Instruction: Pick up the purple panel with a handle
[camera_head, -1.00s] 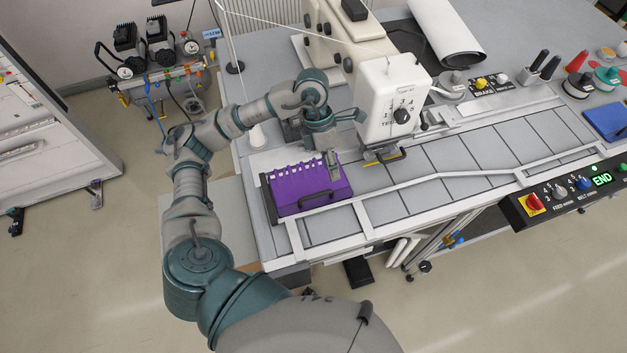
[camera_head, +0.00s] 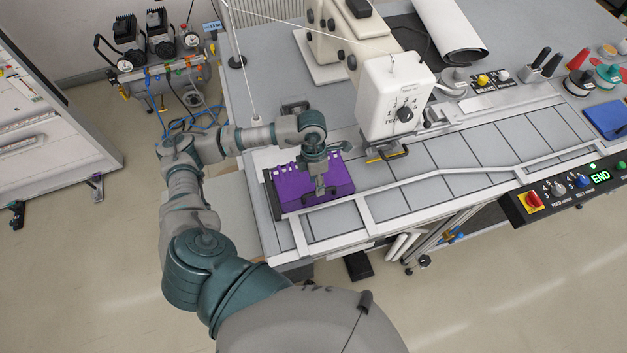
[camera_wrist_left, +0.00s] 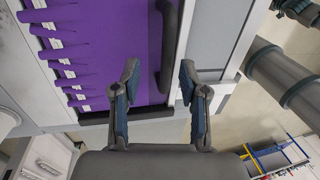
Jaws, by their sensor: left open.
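The purple panel (camera_head: 291,192) lies flat on the left end of the grey belt table, partly covered by my left gripper in the head view. It also shows in the left wrist view (camera_wrist_left: 121,40), with notched slots along one edge. Its dark handle (camera_wrist_left: 169,45) runs along the opposite edge. My left gripper (camera_head: 322,191) is over the panel near the handle. In the left wrist view its two fingers (camera_wrist_left: 158,85) are spread apart, one on each side of the handle's line. I cannot tell whether they touch it. My right gripper is not in view.
A white sewing machine head (camera_head: 386,95) stands just right of the panel. A white guide rail (camera_head: 440,177) runs along the table front. A control box (camera_head: 568,194) is at the right. A blue tray (camera_head: 606,119) lies beyond it.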

